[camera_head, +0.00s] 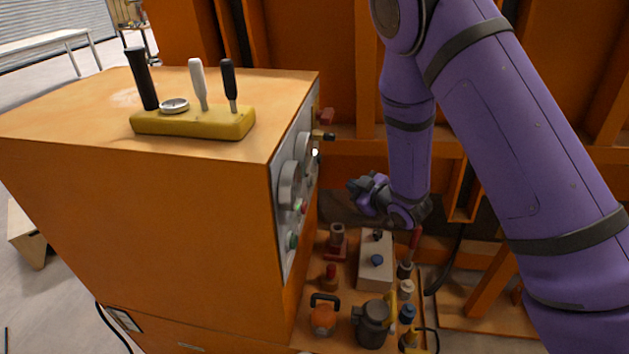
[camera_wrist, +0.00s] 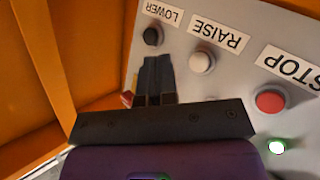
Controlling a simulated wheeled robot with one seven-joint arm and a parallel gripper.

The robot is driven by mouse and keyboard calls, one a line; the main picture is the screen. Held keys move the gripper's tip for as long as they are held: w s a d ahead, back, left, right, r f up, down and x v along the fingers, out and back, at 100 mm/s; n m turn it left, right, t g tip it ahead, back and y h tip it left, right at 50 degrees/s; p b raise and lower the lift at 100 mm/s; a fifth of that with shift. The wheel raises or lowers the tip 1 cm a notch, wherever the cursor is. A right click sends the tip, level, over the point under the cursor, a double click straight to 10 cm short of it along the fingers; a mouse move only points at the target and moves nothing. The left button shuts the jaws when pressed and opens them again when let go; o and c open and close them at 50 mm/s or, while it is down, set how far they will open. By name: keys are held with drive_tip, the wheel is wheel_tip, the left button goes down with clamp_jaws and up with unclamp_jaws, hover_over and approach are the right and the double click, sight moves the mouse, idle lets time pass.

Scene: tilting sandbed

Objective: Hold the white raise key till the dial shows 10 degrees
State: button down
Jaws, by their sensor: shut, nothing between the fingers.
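The white raise key (camera_wrist: 202,61) sits on the grey panel under a RAISE label in the wrist view. My gripper (camera_wrist: 157,62) is shut and empty, its fingertips in front of the panel, left of the white key and just below the black lower key (camera_wrist: 153,36). I cannot tell whether the fingertips touch the panel. In the head view my gripper (camera_head: 358,186) is right of the orange cabinet's panel side. Two round dials (camera_head: 289,184) on that panel show nearly edge-on, so their readings cannot be read.
A red stop button (camera_wrist: 270,101) and a lit green button (camera_wrist: 276,147) are on the panel to the right. A yellow lever block (camera_head: 190,122) stands on the cabinet top. Small fittings, including a grey box (camera_head: 375,268), crowd the ledge below my arm.

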sight(312, 180)
drive_tip(key=w+a, duration=0.1)
drive_tip(key=a, duration=0.5)
drive_tip(key=shift+w+a, duration=0.15)
drive_tip(key=shift+a, duration=0.15)
idle(1.9)
drive_tip(key=shift+a, duration=0.2)
drive_tip(key=shift+w+a, duration=0.1)
drive_tip(key=shift+a, duration=0.4)
idle(4.5)
